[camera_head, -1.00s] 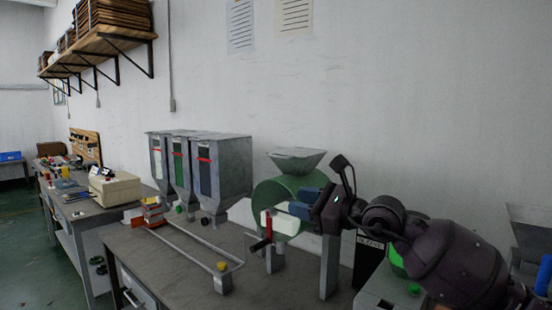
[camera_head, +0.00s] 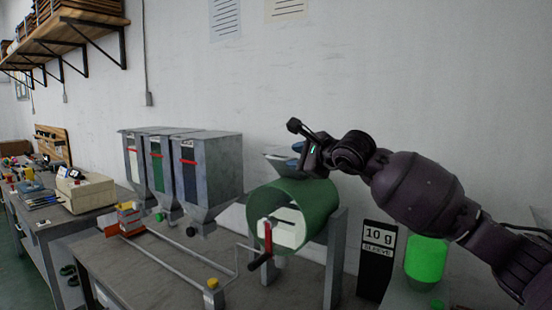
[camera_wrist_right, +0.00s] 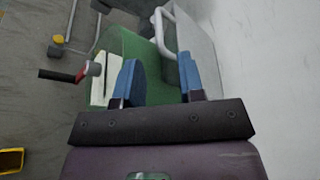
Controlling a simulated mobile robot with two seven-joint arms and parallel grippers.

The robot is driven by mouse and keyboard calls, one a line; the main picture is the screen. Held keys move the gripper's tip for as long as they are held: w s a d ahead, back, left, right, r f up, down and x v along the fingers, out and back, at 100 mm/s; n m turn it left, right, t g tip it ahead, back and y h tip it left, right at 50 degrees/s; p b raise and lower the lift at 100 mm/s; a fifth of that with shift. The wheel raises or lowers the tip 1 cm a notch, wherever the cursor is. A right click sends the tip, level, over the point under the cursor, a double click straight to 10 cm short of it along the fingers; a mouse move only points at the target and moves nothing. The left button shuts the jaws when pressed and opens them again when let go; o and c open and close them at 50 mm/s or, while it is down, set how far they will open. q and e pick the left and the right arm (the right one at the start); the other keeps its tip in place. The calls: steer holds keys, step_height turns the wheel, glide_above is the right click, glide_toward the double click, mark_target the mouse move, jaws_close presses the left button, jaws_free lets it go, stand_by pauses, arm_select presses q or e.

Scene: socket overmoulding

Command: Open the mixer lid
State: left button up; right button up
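The mixer is a green drum (camera_head: 315,215) on grey legs, with a pale front face (camera_head: 290,229) and a red crank with a black grip (camera_head: 265,247). A grey hopper-like top part (camera_head: 279,160) sits above the drum, partly hidden by my right gripper (camera_head: 299,150). In the right wrist view, the blue fingers (camera_wrist_right: 160,82) are apart over the green drum (camera_wrist_right: 122,48). A pale bent bar, like a handle (camera_wrist_right: 160,32), and a grey panel (camera_wrist_right: 195,38) lie just beyond them. I cannot tell whether the fingers touch the bar. My left gripper is out of view.
Grey hoppers (camera_head: 210,165) stand left of the mixer on the table (camera_head: 150,275). A black "10 g" sign (camera_head: 376,262) and a bright green container (camera_head: 427,262) stand to the right. The wall is close behind the mixer. A yellow-rimmed bin (camera_wrist_right: 10,160) shows in the wrist view.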

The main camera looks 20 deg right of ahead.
mark_target(281, 160)
steer(key=p+x, duration=0.1)
steer(key=x, duration=0.7)
steer(key=shift+w+a, duration=0.15)
steer(key=shift+w, duration=0.05)
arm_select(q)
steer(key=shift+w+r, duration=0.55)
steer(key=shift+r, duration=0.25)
arm_select(e)
steer(key=shift+c, duration=0.2)
steer(key=shift+f, duration=0.1)
jaws_close()
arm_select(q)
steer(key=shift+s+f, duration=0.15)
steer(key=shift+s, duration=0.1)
